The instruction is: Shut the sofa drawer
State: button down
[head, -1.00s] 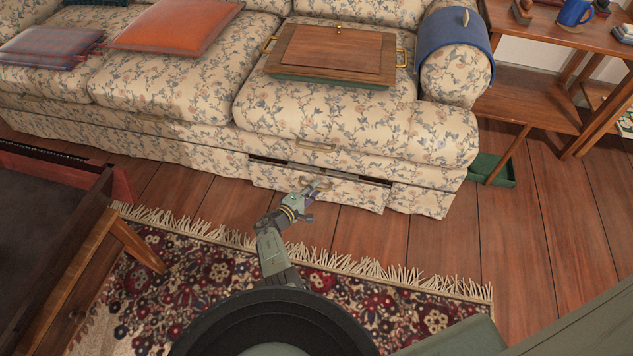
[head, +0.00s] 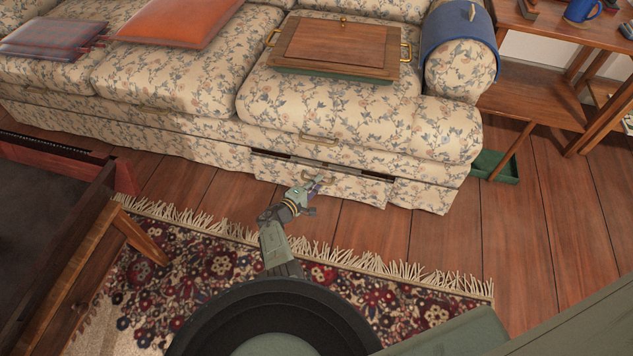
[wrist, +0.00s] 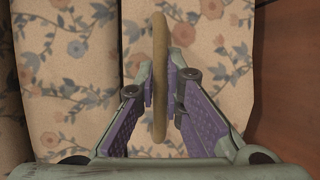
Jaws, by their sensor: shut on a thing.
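The floral sofa drawer (head: 345,185) is at the sofa's lower front, slightly open, with a dark gap along its top edge. Its face also fills much of the wrist view (wrist: 80,95). My gripper (head: 315,184) is at the drawer front. In the wrist view my gripper (wrist: 165,95) has its purple-padded fingers on either side of the drawer's curved tan handle (wrist: 160,60), shut on it. In the head view the handle is mostly hidden by the fingers.
The floral sofa (head: 350,125) bears a wooden tray (head: 335,45) and cushions. A fringed rug (head: 190,270) and wooden floor (head: 430,235) lie in front. A dark table (head: 90,240) stands at left, a wooden shelf (head: 530,95) and green tray (head: 498,165) at right.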

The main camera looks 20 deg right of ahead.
dwell(0.3)
jog(key=w+b, duration=0.1)
jog(key=w+d+b, duration=0.1)
jog(key=shift+w+d+r+b, duration=0.1)
jog(key=shift+w+d+b, duration=0.15)
jog(key=shift+b, duration=0.1)
jog(key=c, duration=2)
grip_release()
jog(key=shift+o, duration=0.2)
